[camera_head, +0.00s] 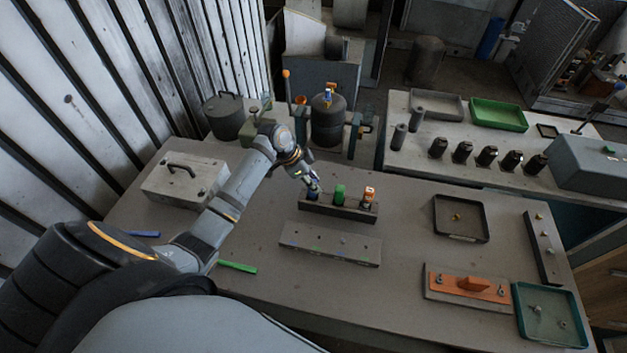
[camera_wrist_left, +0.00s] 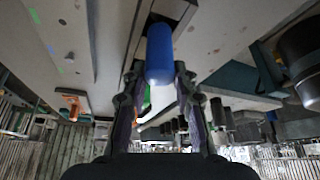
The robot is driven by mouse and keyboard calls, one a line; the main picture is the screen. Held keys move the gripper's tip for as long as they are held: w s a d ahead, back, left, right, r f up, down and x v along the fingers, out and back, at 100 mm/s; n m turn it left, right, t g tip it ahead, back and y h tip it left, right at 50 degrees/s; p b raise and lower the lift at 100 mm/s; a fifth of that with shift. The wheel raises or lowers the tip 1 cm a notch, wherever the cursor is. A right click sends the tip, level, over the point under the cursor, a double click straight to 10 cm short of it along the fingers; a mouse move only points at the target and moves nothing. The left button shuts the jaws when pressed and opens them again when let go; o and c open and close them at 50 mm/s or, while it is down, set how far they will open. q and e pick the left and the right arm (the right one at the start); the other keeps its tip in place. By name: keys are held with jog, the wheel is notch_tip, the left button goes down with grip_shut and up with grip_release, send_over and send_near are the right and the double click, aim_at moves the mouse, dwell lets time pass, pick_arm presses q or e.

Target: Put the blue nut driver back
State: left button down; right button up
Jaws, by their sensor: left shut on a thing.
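The blue nut driver (camera_head: 313,195) is at the left end of a dark rack (camera_head: 345,211) on the table. My left gripper (camera_head: 312,184) is shut on it from above. In the left wrist view the blue handle (camera_wrist_left: 159,55) lies between my two fingers. I cannot tell how deep it sits in the rack, as its lower end is hidden. A green-handled driver (camera_head: 340,194) and an orange-handled driver (camera_head: 369,195) stand upright in the same rack, to the right. My right gripper is out of view.
A grey strip with small parts (camera_head: 330,247) lies in front of the rack. A dark tray (camera_head: 461,235), an orange part on a plate (camera_head: 467,285) and a teal tray (camera_head: 552,336) are to the right. A grey case (camera_head: 185,183) is at the left; a dark motor (camera_head: 327,125) stands behind.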

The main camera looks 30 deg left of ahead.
pick_arm(q)
jog(key=c, duration=1)
grip_release()
jog(key=shift+o, duration=0.4)
jog(key=o, duration=0.4)
jog(key=shift+o, duration=0.2)
jog(key=shift+r, duration=0.1)
notch_tip(320, 180, up, 6)
jog(key=p, duration=0.5)
jog(key=shift+f, duration=0.25)
jog(key=shift+r, duration=1.2)
